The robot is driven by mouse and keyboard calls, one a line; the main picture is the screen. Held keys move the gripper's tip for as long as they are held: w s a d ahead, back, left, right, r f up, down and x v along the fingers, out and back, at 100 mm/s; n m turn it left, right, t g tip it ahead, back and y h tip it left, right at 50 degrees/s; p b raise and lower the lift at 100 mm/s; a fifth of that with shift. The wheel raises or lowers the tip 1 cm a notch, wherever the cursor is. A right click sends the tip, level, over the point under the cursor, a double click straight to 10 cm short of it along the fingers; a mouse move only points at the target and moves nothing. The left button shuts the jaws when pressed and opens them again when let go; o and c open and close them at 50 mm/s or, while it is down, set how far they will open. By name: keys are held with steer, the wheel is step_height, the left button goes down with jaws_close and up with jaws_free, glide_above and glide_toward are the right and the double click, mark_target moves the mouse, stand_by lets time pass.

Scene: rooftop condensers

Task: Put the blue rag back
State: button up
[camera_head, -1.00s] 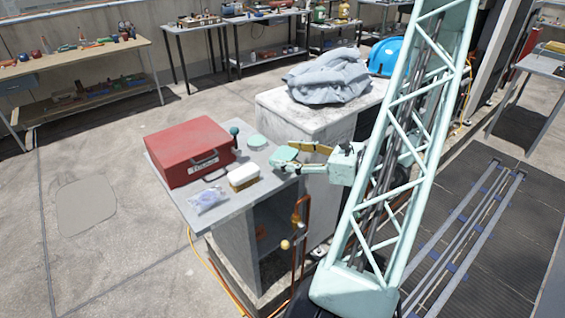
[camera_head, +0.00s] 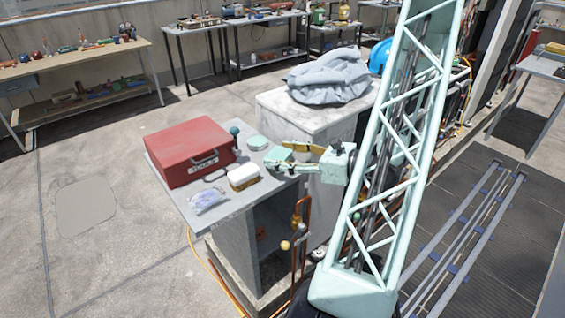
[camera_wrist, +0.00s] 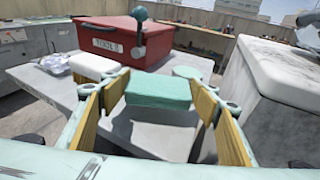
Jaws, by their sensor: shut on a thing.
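My gripper (camera_head: 282,156) is shut on a flat teal block (camera_wrist: 158,88), sponge-like in shape, and holds it over the right edge of the grey bench top (camera_head: 183,208). In the wrist view the block sits between the two yellow-lined fingers. A small crumpled pale-blue cloth (camera_head: 207,200), which looks like the blue rag, lies at the bench's front edge, left of my gripper. It also shows in the wrist view (camera_wrist: 54,63), beyond the left finger. My gripper is apart from this cloth.
A red toolbox (camera_head: 185,150), a white-topped brush (camera_head: 243,176) and a teal disc (camera_head: 257,142) occupy the bench. Copper pipes (camera_head: 300,232) rise in front.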

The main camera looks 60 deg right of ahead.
steer(key=shift+f+b, duration=0.35)
steer(key=shift+f, duration=0.9)
steer(key=shift+f, duration=0.15)
steer(key=o, duration=0.8)
steer(key=shift+s+r, duration=0.1)
steer(key=shift+r, duration=0.1)
steer(key=p+v, duration=0.2)
steer(key=v, duration=1)
steer(key=shift+r, duration=0.1)
stand_by(0.5)
